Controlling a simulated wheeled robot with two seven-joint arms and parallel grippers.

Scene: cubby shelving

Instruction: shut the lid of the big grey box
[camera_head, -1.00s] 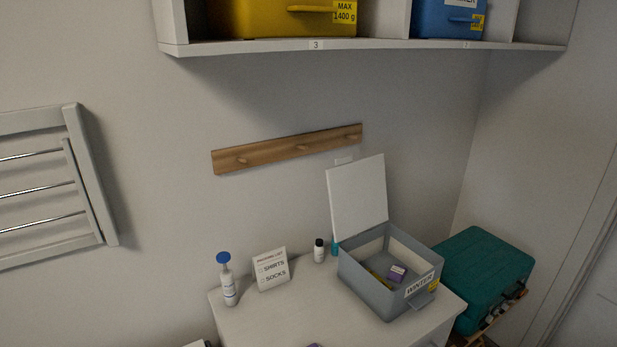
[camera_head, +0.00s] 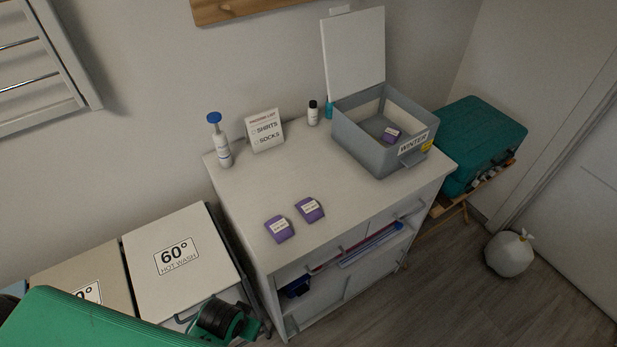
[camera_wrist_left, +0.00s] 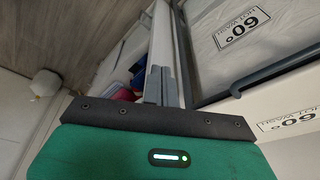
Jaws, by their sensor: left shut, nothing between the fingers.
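The big grey box (camera_head: 368,152) with a WINTER label stands on the right end of the white cabinet top. Its white lid (camera_head: 354,56) stands open, roughly upright at the back. A small purple pack (camera_head: 391,134) lies inside the box. My left arm, green with a black end, comes in at the bottom left of the head view, well to the left of and below the box. In the left wrist view my left gripper (camera_wrist_left: 161,75) is shut and empty, with a laundry bin beside it. My right gripper is not in view.
Two purple packs (camera_head: 295,219), a blue-capped bottle (camera_head: 221,148), a packing list sign (camera_head: 265,131) and a small black-capped bottle (camera_head: 313,114) are on the cabinet top. Laundry bins (camera_head: 178,265) stand left. A teal case (camera_head: 483,140) stands right of the box.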

